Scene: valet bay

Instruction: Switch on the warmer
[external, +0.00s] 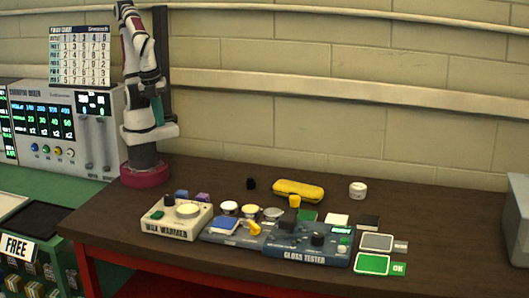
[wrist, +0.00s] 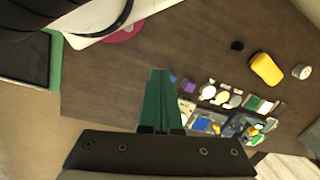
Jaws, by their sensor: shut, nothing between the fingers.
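The wax warmer (external: 178,232) is a cream box at the left end of the row of devices on the brown table. A green button (external: 157,215) and a round pale disc (external: 187,210) are on its top. In the wrist view the warmer (wrist: 187,112) shows only partly, beside and behind my fingers. My gripper (external: 158,108) has green fingers, shut and empty. It hangs high above the table's left part, up and left of the warmer and well apart from it. The fingers (wrist: 160,74) also show in the wrist view.
The gloss tester (external: 305,248) stands right of the warmer, with a blue sponge-like block (external: 224,226) between. Small pots, a yellow case (external: 298,190), a white jar (external: 357,189) and an OK pad (external: 373,264) lie around. A mixer (external: 70,130) stands left. The back of the table is mostly clear.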

